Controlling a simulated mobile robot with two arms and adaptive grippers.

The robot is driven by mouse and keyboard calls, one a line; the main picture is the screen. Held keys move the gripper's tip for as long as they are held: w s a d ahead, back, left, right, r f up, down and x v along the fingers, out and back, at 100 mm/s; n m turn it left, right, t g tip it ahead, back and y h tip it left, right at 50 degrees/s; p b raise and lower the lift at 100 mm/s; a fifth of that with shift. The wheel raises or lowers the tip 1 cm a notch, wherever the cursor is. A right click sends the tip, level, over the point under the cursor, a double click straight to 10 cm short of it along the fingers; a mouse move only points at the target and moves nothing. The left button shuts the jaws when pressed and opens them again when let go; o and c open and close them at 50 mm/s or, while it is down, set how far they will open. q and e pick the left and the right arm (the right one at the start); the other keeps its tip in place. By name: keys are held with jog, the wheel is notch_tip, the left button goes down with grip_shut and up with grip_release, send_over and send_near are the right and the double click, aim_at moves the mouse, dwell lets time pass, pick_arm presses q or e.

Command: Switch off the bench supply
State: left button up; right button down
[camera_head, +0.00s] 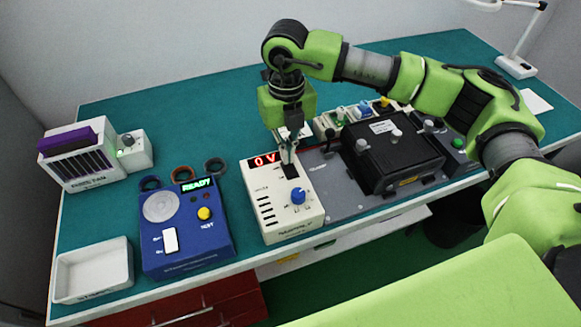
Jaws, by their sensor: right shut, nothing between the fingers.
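The bench supply (285,222) is a cream box standing on the teal bench. It has a red display reading "0V", a blue knob (298,196) and a column of dark slots at its left. My right gripper (289,160) points down over the upper part of its face, at a dark patch just below the display. Its fingers are shut with nothing between them. The fingertips are at or very near the face; I cannot tell whether they touch. The switch itself is not clearly visible near the fingertips. My left gripper is not in view.
A blue tester (182,250) reading "READY" stands left of the supply, with a white tray (70,297) and a rack with a purple item (68,140) further left. A black fixture (390,155) is close on the right. Bare bench (215,115) lies behind.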

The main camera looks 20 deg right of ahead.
jog(key=shift+f+b, duration=0.55)
jog(key=shift+f, duration=0.1)
jog(key=shift+r+p, duration=1.8)
jog(key=shift+r, duration=1.8)
jog(key=shift+f, duration=0.1)
